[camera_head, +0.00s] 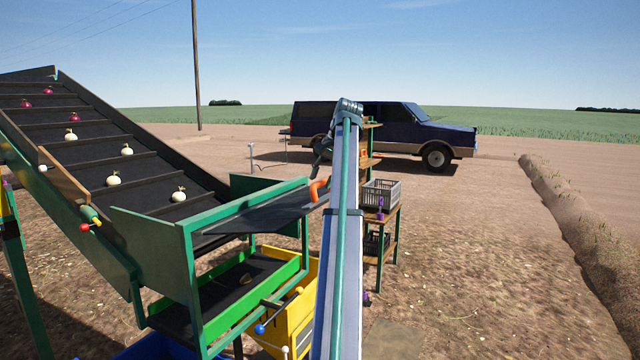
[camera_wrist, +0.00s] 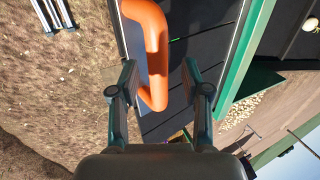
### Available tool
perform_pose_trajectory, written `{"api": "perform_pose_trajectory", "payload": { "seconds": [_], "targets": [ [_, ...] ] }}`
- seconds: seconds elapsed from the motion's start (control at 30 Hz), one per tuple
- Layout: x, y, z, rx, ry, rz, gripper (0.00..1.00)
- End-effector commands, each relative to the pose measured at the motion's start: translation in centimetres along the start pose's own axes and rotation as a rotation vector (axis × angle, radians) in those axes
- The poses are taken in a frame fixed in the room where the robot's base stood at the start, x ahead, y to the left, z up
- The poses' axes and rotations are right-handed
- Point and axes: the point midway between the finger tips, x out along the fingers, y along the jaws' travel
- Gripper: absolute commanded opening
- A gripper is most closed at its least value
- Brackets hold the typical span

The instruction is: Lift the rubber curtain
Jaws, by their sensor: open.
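The rubber curtain (camera_head: 265,216) is a dark sheet at the lower end of the conveyor, raised at a slant towards the right between the green frame sides. An orange handle (camera_head: 318,190) is at its right end, partly hidden by my arm. In the wrist view the orange handle (camera_wrist: 155,45) runs down from the top edge, with dark sheeting (camera_wrist: 205,35) beside it. My gripper (camera_wrist: 160,82) is open, with the handle's near end between its fingers in the picture. I cannot tell whether they touch it. My arm hides much of the gripper in the head view.
The sloping conveyor (camera_head: 75,155) carries several white and red onions. A green-framed lower tray (camera_head: 225,295) and a yellow bin (camera_head: 290,325) stand below. A wooden shelf with a grey crate (camera_head: 380,193) is right of my arm.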

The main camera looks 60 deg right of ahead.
Motion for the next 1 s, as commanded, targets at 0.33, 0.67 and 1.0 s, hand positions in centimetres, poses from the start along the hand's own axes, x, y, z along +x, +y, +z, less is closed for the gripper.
{"api": "perform_pose_trajectory", "payload": {
  "seconds": [0.33, 0.67, 1.0],
  "targets": [
    [-4.9, -0.1, -0.1, -0.001, 0.001, -0.002, 0.47],
    [-5.3, 0.0, 0.0, -0.001, -0.001, -0.001, 0.47],
    [-3.2, -2.4, 1.1, -0.044, 0.011, 0.003, 0.47]
  ]
}}
